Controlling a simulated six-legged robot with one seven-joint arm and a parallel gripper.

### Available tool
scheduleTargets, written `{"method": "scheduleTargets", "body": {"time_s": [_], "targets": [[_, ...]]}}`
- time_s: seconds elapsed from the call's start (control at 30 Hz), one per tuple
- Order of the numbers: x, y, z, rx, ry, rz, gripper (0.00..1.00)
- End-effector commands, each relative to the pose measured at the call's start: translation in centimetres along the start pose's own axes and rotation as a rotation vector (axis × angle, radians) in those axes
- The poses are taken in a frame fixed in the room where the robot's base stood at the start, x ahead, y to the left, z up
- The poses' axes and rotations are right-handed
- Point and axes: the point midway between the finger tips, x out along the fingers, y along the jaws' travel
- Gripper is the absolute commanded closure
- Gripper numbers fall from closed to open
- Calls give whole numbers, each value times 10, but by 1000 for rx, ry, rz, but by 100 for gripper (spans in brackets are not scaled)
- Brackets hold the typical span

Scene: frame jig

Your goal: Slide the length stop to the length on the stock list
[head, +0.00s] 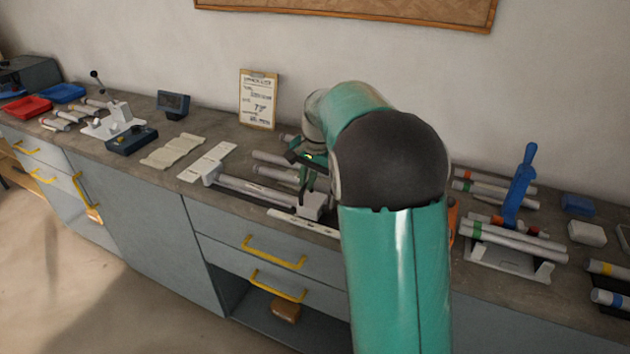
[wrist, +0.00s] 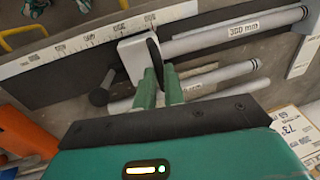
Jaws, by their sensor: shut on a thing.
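The length stop is a white block (head: 312,206) on the jig's rail, seen in the wrist view (wrist: 129,60) with a dark upright tab and a black knob at its side. My gripper (head: 303,176) is shut on the tab; its green fingers (wrist: 160,84) meet there in the wrist view. A grey tube (head: 258,191) lies along the jig beside the stop, its label (wrist: 243,30) reading about 300 mm. The white scale (wrist: 98,38) runs along the rail; its numbers are too small to read surely. The stock list (head: 258,100) stands on a clipboard against the wall; its figures are unclear.
Loose grey tubes (head: 275,172) lie behind the jig. A flat pale plate (head: 207,162) lies to its left. On the right are a blue-handled tool (head: 520,187) and a tube rack (head: 508,264). My arm hides the bench between.

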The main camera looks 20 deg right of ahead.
Motion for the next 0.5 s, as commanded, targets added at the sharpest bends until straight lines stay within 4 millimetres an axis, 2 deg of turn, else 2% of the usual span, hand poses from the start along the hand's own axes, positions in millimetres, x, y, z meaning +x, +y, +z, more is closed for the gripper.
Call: {"method": "scheduleTargets", "body": {"time_s": [0.2, 0.23, 0.33, 0.5], "targets": [[-2, -2, -1, -1, 5, -5, 100], [-2, -2, -1, -1, 5, -5, 86], [-2, -1, 0, -1, 4, -4, 68], [-1, 0, 0, -1, 3, -3, 68]]}}
